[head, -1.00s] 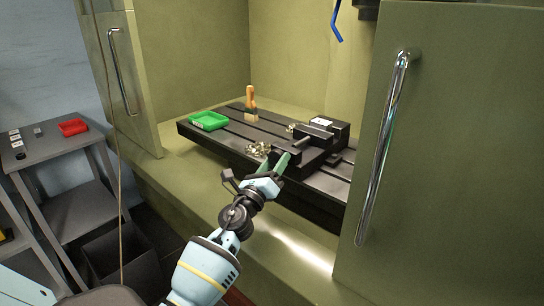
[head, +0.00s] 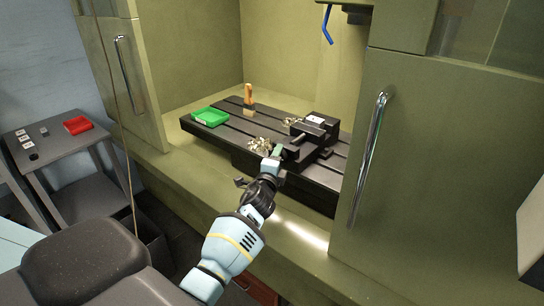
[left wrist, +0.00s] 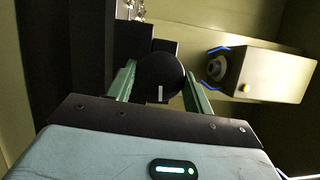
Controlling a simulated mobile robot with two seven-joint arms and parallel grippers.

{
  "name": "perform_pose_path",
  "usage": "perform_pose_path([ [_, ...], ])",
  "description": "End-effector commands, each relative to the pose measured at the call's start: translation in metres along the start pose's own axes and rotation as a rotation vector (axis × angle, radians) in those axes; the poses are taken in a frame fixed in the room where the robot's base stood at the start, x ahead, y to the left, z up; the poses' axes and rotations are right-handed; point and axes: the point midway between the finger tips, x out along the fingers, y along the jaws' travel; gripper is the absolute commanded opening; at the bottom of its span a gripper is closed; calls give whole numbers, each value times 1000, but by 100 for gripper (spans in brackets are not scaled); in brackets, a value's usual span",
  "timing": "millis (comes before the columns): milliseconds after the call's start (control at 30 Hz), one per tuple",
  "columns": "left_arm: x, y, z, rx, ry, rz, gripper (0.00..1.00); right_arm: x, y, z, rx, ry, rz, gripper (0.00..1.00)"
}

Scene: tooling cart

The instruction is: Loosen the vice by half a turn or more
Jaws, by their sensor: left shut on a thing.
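The black vice (head: 322,134) stands on the slotted machine table (head: 225,131), with a pale block (head: 315,119) on top. My left gripper (head: 277,151) reaches the vice's near end. In the left wrist view, the green fingers of my left gripper (left wrist: 160,70) stand on both sides of a round black knob (left wrist: 158,82) with a white mark, and are shut on it. The white mark points down toward the gripper's palm in that view. The knob is mostly hidden in the head view. My right gripper is not in view.
Metal shavings (head: 261,145) lie beside the vice. A green tray (head: 210,117) and a wooden-handled brush (head: 249,98) are farther left on the table. A blue bent nozzle (head: 327,25) hangs above. The door with its handle (head: 368,160) stands at right. A side cart holds a red tray (head: 78,125).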

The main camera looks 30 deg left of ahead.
Motion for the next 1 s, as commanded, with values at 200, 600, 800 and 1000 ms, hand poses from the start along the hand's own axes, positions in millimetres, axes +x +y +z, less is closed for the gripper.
perform_pose_path([
  [200, 1, -8, 1, -192, 0, 71, 29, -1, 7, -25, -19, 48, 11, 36],
  [600, 1, -4, 2, -540, 0, 222, 29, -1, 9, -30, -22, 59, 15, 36],
  [800, 1, -4, 3, -716, 0, 296, 29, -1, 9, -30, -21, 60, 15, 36],
  [1000, 1, -5, 4, -891, -1, 369, 29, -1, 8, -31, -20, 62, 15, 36],
])
